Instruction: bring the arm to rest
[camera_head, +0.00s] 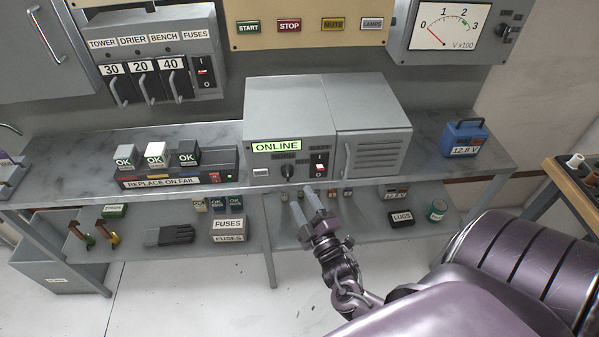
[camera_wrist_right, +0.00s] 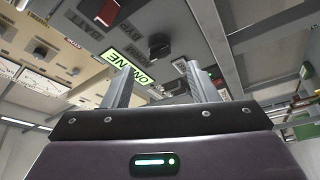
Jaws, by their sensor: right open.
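My right gripper (camera_head: 305,207) is open and empty, with its two fingers apart just below and in front of the grey cabinet (camera_head: 290,95) on the bench. Its fingers (camera_wrist_right: 162,88) also show in the right wrist view, with the cabinet's face beyond them. The cabinet's green label (camera_head: 276,145) reads ONLINE. A dark knob (camera_head: 287,171) and a rocker switch (camera_head: 319,164) sit below and beside it. My right arm comes in from the lower right. My left gripper is not in view.
The bench (camera_head: 65,170) carries a tester (camera_head: 180,170) with several OK blocks and a blue battery case (camera_head: 464,138). The lower shelf (camera_head: 375,222) holds boxes, gloves and a can. A fuse panel (camera_head: 160,60) and a meter (camera_head: 450,25) hang above.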

